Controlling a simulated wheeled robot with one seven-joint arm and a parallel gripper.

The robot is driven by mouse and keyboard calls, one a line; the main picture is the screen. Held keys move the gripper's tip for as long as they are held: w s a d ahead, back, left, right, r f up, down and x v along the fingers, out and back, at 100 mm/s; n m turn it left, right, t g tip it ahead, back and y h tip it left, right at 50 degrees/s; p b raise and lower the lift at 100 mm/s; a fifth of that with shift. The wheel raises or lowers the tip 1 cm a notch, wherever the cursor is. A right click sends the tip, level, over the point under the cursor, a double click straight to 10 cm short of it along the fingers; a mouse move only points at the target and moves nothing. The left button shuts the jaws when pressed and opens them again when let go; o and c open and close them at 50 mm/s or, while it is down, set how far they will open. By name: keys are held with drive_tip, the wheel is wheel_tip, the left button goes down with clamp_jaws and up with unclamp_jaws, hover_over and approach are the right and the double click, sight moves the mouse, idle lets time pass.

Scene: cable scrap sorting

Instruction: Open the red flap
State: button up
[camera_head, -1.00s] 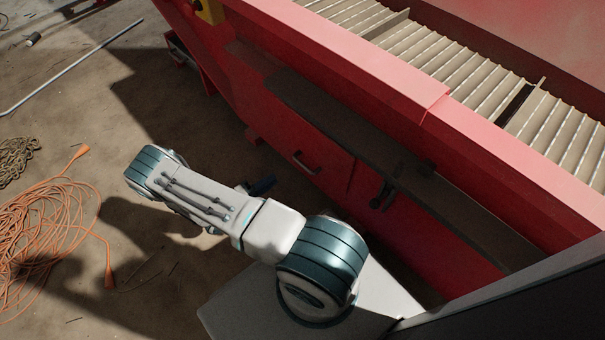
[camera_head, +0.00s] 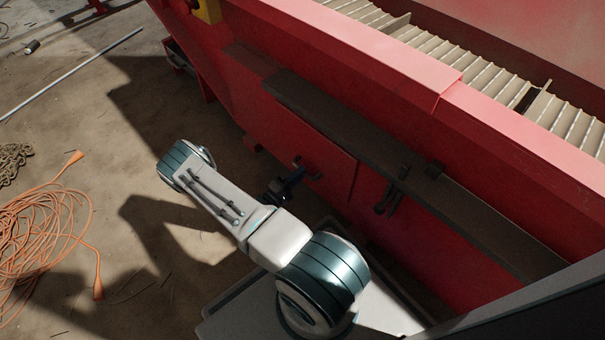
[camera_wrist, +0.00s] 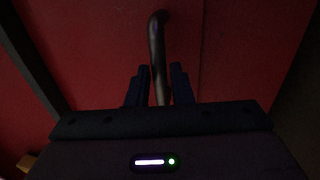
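The red flap (camera_head: 338,178) is a flat panel low on the side of the red machine in the head view. It looks closed, flush with the side. Its metal handle (camera_wrist: 157,42) runs nearly upright in the dark wrist view, with its lower part between my two fingers. My gripper (camera_wrist: 160,72) is open around the handle, with a narrow gap seen on each side. In the head view my gripper (camera_head: 297,177) is at the handle, which is mostly hidden there.
A dark ledge (camera_head: 330,115) runs along the machine above the flap, with a dark latch-like part (camera_head: 388,197) beside the flap. A ribbed conveyor (camera_head: 490,75) lies on top. An orange cable (camera_head: 40,235) and a pale pole (camera_head: 70,75) lie on the floor at left.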

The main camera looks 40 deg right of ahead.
drive_tip(key=shift+w+d+r, duration=0.1)
drive_tip(key=shift+d+r, duration=0.1)
drive_tip(key=shift+d, duration=0.8)
clamp_jaws()
drive_tip(key=shift+a, duration=0.1)
